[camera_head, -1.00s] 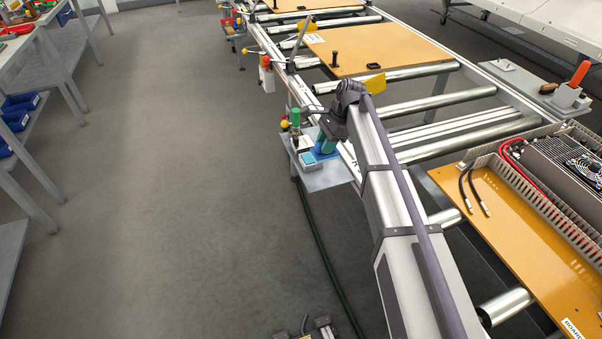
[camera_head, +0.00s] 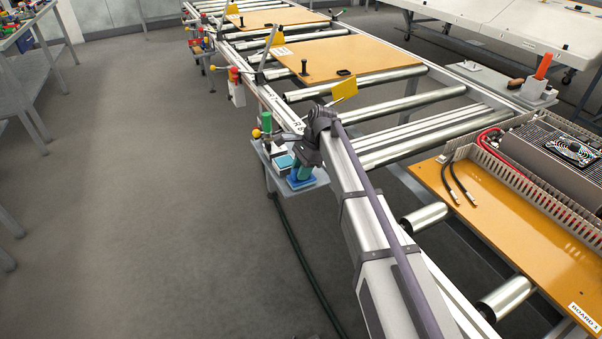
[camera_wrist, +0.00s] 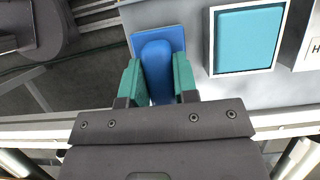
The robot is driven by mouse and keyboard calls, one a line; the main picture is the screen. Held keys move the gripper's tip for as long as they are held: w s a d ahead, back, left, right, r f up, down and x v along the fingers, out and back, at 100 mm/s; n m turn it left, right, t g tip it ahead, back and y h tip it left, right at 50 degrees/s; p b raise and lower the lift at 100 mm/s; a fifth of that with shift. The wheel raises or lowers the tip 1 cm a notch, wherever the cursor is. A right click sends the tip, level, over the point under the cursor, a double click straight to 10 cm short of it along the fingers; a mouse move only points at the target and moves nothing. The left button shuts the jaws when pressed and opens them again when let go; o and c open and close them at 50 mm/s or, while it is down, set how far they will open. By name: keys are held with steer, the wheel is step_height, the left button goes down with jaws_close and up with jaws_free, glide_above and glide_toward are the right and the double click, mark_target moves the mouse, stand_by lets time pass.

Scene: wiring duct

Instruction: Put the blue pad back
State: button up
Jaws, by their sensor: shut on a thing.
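My gripper (camera_wrist: 158,80) has green fingers, shut on the rounded blue pad (camera_wrist: 157,62) in the wrist view. A flat blue square (camera_wrist: 172,33) shows behind and around the pad's far end, over a grey side shelf (camera_wrist: 200,88). I cannot tell whether the pad touches the square or the shelf. In the head view my gripper (camera_head: 303,171) points down at the right part of the small shelf (camera_head: 312,186), with blue (camera_head: 298,183) visible at its tips. The held pad is mostly hidden there.
A teal pad in a white frame (camera_wrist: 249,40) lies to the right of the blue square, with a white label beside it. The roller conveyor (camera_head: 410,100) runs alongside; a dark hose hangs below the shelf.

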steer(key=shift+f, duration=0.25)
steer(key=o, duration=0.9)
steer(key=shift+r, duration=0.1)
steer(key=shift+r, duration=0.1)
steer(key=p+v, duration=1.1)
steer(key=v, duration=0.1)
steer(key=s+d+n+t+h, duration=0.1)
steer(key=s+d+n, duration=0.4)
steer(key=s, duration=0.5)
steer(key=s+d+f+n+h, duration=0.1)
steer(key=s+d+n+h, duration=0.15)
steer(key=s+d, duration=0.5)
steer(key=s+d+n+t, duration=0.1)
steer(key=s+d+n, duration=0.35)
steer(key=s, duration=0.75)
steer(key=shift+w+a+r+p, duration=0.1)
steer(key=shift+w+r+p, duration=0.15)
steer(key=shift+r+p, duration=0.8)
steer(key=shift+w+r+p, duration=0.3)
steer(key=shift+r+p, duration=0.65)
steer(key=shift+p, duration=0.2)
